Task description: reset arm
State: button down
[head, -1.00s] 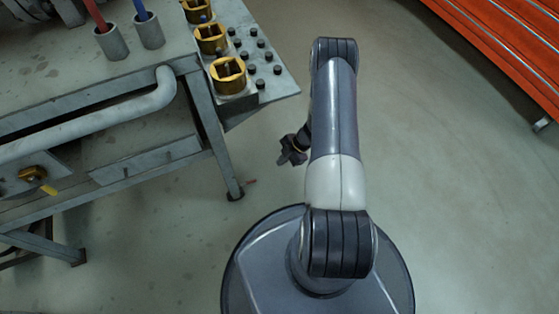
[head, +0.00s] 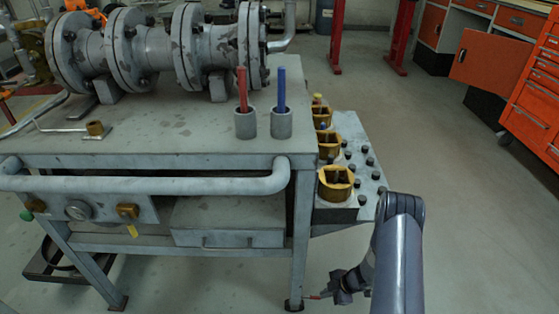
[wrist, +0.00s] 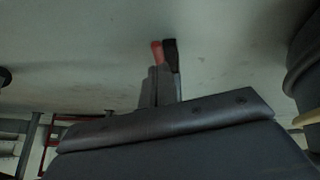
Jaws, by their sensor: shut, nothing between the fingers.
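My gripper (head: 336,291) hangs low at the bottom of the head view, right of the workbench's near right leg. It also shows in the wrist view (wrist: 164,52), where its narrow fingers are together with nothing between them. One tip there looks red and the other dark. My arm runs down out of the bottom edge of the head view. The gripper is apart from the bench and its valve (head: 165,45).
The grey workbench (head: 190,142) has a pipe rail along its front. Red (head: 242,88) and blue (head: 279,90) rods stand in cups on it. A side shelf (head: 364,180) holds yellow sockets (head: 336,182). An orange cabinet (head: 535,105) stands right; floor between is clear.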

jog(key=shift+s+a+r+p, duration=0.1)
jog(key=shift+a+r+p, duration=0.45)
jog(key=shift+r+p, duration=0.3)
jog(key=shift+a+r+p, duration=0.55)
jog(key=shift+r+p, duration=0.1)
jog(key=shift+p, duration=0.35)
jog(key=shift+f, duration=0.1)
